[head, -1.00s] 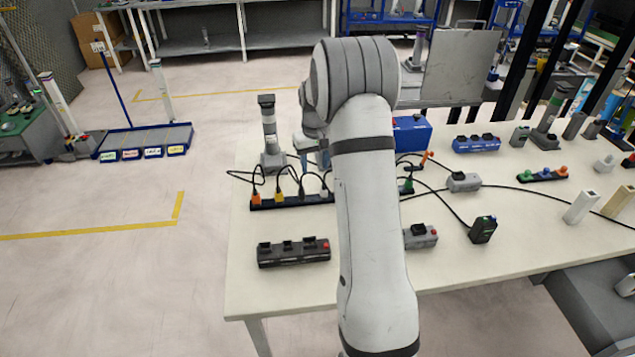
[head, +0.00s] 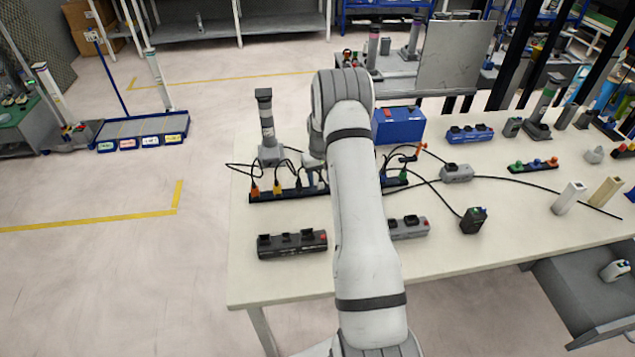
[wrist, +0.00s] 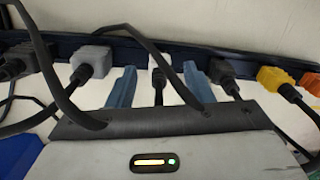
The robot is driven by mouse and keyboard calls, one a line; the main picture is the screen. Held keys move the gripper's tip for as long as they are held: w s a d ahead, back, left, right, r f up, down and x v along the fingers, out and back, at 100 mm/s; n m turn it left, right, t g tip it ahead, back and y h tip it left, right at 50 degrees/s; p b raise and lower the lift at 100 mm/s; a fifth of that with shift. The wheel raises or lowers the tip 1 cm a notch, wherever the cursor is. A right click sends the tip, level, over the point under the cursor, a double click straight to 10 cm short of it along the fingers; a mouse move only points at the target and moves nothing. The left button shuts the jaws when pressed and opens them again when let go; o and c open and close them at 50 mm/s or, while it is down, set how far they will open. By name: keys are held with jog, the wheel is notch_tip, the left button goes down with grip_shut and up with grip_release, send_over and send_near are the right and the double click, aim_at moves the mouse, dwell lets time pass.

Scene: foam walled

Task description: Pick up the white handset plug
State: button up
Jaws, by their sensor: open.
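The white handset plug (wrist: 164,62) sits in the dark blue power strip (wrist: 200,48) in the wrist view, with a black cord running toward my gripper. My gripper (wrist: 159,67) is open, its two blue fingers one on each side of the white plug; I cannot tell whether they touch it. In the head view my gripper (head: 317,181) is low over the power strip (head: 285,197), partly behind my arm. The white plug is hard to make out there.
A grey plug (wrist: 88,57) is left of the fingers and a dark plug (wrist: 222,70) close to their right. A yellow plug (wrist: 274,77) is farther right. Black cords loop near my gripper. A grey post (head: 268,135) stands behind the strip.

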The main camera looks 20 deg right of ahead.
jog(key=shift+c, duration=0.4)
grip_shut()
